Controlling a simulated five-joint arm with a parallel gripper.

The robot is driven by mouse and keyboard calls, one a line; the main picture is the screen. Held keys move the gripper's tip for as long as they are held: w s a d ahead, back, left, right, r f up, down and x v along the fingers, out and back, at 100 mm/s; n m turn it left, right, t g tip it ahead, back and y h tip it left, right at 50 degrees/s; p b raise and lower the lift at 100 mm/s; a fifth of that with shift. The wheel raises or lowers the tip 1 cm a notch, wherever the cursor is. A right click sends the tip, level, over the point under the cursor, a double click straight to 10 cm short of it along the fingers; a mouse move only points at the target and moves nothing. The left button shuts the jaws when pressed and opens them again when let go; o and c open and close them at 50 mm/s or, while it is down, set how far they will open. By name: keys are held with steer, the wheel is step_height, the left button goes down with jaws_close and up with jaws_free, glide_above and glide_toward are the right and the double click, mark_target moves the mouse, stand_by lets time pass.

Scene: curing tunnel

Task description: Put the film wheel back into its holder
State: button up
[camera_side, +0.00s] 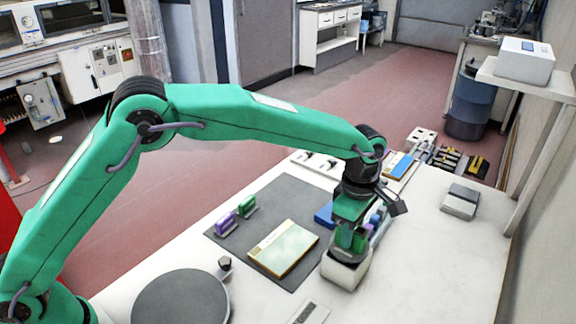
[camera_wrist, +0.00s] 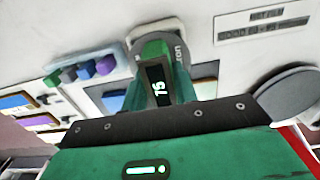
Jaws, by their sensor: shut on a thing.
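My gripper (camera_side: 348,240) points down over a white holder (camera_side: 345,275) on the right part of the bench. In the wrist view my gripper (camera_wrist: 160,62) is shut on the grey film wheel (camera_wrist: 178,50), which carries partly hidden lettering. The wheel's dark edge (camera_side: 344,256) shows at the top of the holder in the side view. The white holder (camera_wrist: 142,31) shows just beyond the wheel in the wrist view. The fingers hide much of the wheel, and I cannot tell whether it is seated or just above the holder.
A dark mat (camera_side: 228,240) holds a pale panel (camera_side: 284,248) and purple and green blocks (camera_side: 235,214). A round grey disc (camera_side: 180,298) lies at the front. Blue pieces (camera_side: 325,214) stand close behind my gripper. A grey box (camera_side: 461,201) is at right; bench around it is clear.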

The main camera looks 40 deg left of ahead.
steer(key=shift+f, duration=0.65)
steer(key=o, duration=1.5)
steer(key=shift+o, duration=0.2)
steer(key=shift+r, duration=0.1)
steer(key=shift+r, duration=3.4)
